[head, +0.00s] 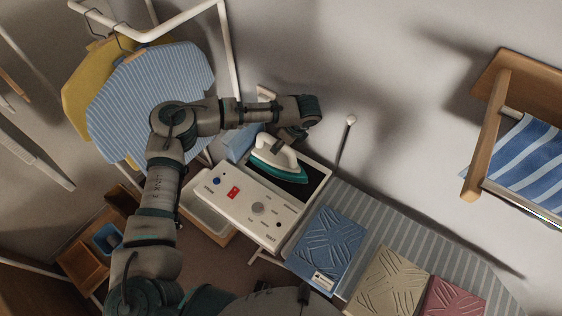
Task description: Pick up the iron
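The iron (284,171), with a white body and handle and a teal base, sits on the dark rest plate of a white control unit (225,190) in the head view. My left arm comes in from the left and bends over the control unit. My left gripper (283,143) is just above and behind the iron, close to its handle. Its fingers are small and dark here and overlap the handle, so I cannot tell whether they are open or shut, or touching it. My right gripper is not in view.
A grey striped ironing board (385,222) extends right, with blue (327,243), beige (388,280) and red (452,298) patterned pieces along it. A blue striped shirt (150,95) hangs on a white rack (228,50) at upper left. A thin pole (345,142) stands behind the iron.

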